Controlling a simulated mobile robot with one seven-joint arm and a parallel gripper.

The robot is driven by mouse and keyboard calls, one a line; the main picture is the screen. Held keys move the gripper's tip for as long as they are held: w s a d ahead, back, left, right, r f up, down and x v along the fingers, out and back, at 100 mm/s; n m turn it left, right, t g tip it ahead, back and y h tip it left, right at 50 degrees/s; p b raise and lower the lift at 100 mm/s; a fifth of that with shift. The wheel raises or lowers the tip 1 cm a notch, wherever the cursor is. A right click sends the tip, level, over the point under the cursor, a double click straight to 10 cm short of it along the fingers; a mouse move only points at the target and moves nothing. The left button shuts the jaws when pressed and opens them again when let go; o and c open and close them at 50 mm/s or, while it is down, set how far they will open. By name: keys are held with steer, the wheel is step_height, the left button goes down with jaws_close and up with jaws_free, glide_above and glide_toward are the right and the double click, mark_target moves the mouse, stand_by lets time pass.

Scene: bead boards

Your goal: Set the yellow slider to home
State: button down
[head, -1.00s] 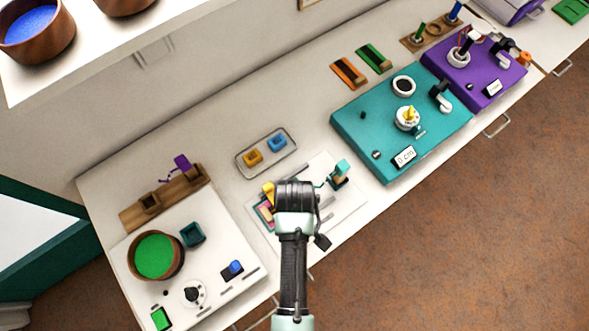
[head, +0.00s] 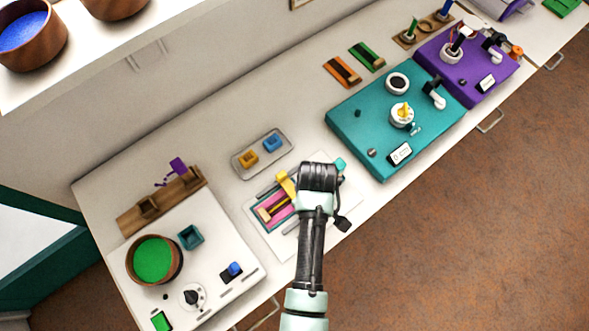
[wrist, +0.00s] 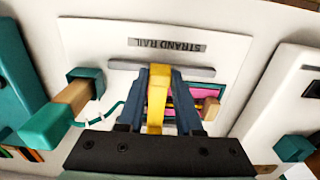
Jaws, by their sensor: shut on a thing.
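The yellow slider (head: 286,185) stands on the strand rail, a white board (head: 262,236) with a pink panel (head: 268,213). In the wrist view the yellow slider (wrist: 157,98) is an upright yellow piece between the two dark fingers of my gripper (wrist: 159,78), which is shut on it. The board shows there with its "STRAND RAIL" label (wrist: 167,45). In the head view my gripper (head: 318,178) hides the right part of the rail. A home mark cannot be made out.
A teal-ended wooden piece (wrist: 72,103) with a thin teal strand is close beside my gripper in the wrist view. A grey tray (head: 241,166) with yellow and blue pieces is behind the rail. A teal board (head: 352,132) stands right, a white bead board (head: 220,294) left.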

steer(key=w+d, duration=0.1)
steer(key=d, duration=0.1)
steer(key=w+d, duration=0.2)
steer(key=shift+b, duration=0.3)
steer(key=shift+w+d+r, duration=0.1)
steer(key=c, duration=0.6)
jaws_free()
steer(key=shift+o, duration=0.2)
step_height(320, 180, up, 13)
